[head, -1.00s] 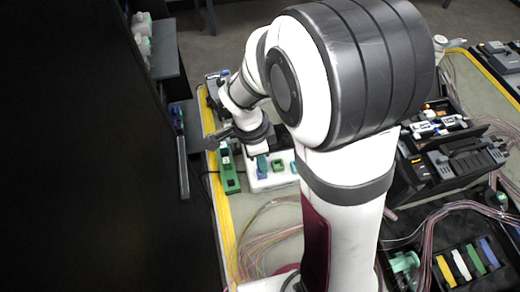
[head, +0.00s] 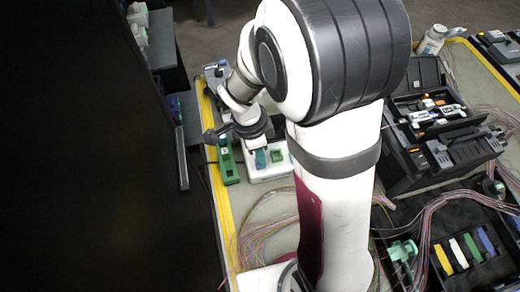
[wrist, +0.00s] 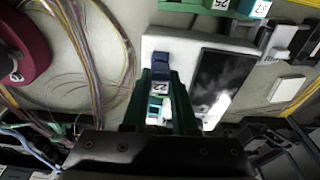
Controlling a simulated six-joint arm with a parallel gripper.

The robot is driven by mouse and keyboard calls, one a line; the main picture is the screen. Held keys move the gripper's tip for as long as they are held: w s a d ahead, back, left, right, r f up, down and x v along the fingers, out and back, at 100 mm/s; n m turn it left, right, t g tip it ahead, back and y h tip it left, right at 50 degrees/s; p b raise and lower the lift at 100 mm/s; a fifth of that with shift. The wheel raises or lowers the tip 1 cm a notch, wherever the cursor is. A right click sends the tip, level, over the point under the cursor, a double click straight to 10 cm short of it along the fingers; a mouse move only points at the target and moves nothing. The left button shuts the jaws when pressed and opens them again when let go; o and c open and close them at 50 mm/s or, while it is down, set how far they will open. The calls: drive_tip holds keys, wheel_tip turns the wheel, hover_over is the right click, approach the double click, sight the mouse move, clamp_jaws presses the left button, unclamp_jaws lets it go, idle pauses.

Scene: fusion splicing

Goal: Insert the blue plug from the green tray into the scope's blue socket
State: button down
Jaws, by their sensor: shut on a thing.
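My gripper (head: 258,146) points down over the white scope (head: 262,173), at its left part in the head view. In the wrist view, its two dark green fingers (wrist: 163,108) are shut on the blue plug (wrist: 158,88), which has a white number label. A dark blue block, seemingly the blue socket (wrist: 181,66), stands on the scope (wrist: 158,43) right by the plug. I cannot tell whether the plug is inside it. The green tray (head: 229,165) lies left of the scope; its edge also shows at the top of the wrist view (wrist: 204,6).
The scope's dark screen (wrist: 222,80) shows in the wrist view. Loose fibre cables (head: 262,220) lie in front of the scope. A black toolbox (head: 432,150) stands right of my arm.

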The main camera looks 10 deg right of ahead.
drive_tip(key=shift+f, duration=0.35)
drive_tip(key=c, duration=0.6)
unclamp_jaws()
drive_tip(key=shift+r, duration=3)
